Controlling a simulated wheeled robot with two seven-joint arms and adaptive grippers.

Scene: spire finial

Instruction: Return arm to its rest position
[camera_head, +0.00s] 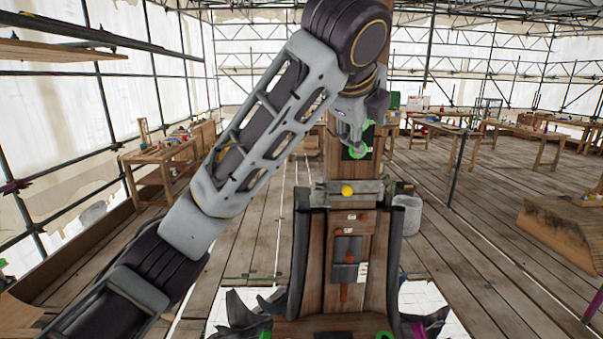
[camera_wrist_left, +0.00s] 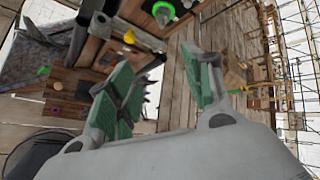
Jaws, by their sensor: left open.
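My left arm comes in from the left and reaches up across the middle of the head view. My left gripper (camera_head: 352,128) hangs below the dark wrist, in front of the upper part of the wooden spire post (camera_head: 338,168). In the left wrist view, the two green-padded fingers of the left gripper (camera_wrist_left: 160,75) stand apart with nothing between them. A bright green ring (camera_head: 357,152) is on the post just below the gripper, and a green ring also shows in the left wrist view (camera_wrist_left: 163,12). My right gripper is in neither view.
A grey metal band with a yellow knob (camera_head: 347,190) crosses the post. A grey bucket (camera_head: 408,214) stands behind it at right. Workbenches (camera_head: 165,160) stand left and back right. A large timber block (camera_head: 556,232) is at far right. Open plank floor lies between.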

